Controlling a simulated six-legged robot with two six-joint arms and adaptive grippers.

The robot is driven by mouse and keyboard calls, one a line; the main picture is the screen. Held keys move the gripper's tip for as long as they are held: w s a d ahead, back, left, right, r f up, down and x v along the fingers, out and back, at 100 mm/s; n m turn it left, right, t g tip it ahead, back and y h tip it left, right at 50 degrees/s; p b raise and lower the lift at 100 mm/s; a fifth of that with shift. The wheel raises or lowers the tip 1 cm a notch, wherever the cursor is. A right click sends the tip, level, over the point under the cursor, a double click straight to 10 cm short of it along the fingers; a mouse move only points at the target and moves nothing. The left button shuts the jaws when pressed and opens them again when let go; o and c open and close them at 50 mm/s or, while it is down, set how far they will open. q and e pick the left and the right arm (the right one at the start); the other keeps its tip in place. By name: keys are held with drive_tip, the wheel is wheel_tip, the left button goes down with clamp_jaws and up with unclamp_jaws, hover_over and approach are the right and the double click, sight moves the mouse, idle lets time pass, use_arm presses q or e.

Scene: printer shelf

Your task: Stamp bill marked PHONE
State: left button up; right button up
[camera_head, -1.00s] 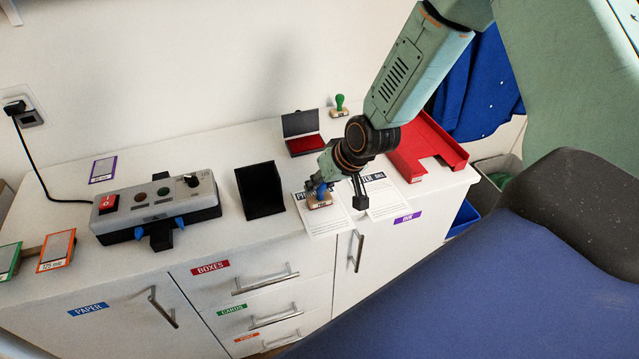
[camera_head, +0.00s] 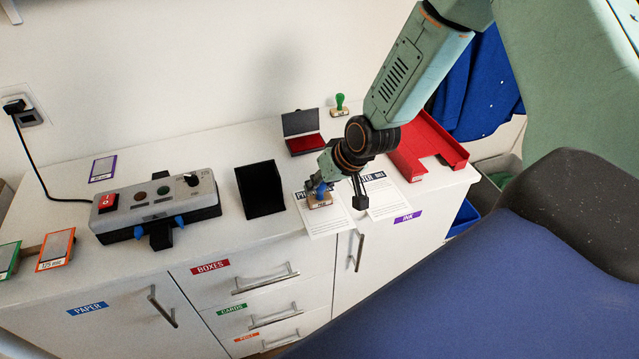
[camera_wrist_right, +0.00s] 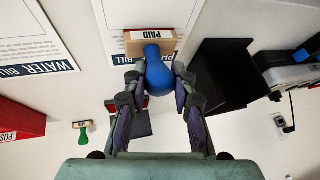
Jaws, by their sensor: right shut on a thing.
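The PHONE bill (camera_head: 326,224) lies flat on the white cabinet top, its heading partly hidden by my right gripper (camera_head: 338,190). The right gripper is shut on the blue-handled stamp, whose wooden block (camera_head: 319,202) sits over the upper part of this bill. In the right wrist view the block (camera_wrist_right: 150,45) reads PAID and the fingers hold the blue handle (camera_wrist_right: 158,75). I cannot tell if the stamp touches the paper. The WATER bill (camera_head: 392,199) lies just to the right. A red ink pad (camera_head: 306,144) in an open case stands behind. My left gripper is not in view.
A green-handled stamp (camera_head: 339,106) stands at the back. A red tray (camera_head: 440,143) is at the right. A black holder (camera_head: 260,190) stands left of the bills, with a grey control box (camera_head: 155,207) further left. The cabinet top's front edge is close to the bills.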

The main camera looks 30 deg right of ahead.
idle(0.3)
drive_tip(key=shift+r+p, duration=0.9)
drive_tip(key=shift+p, duration=0.1)
wheel_tip(320, 180, up, 5)
drive_tip(key=p, duration=0.5)
drive_tip(key=shift+r, duration=0.15)
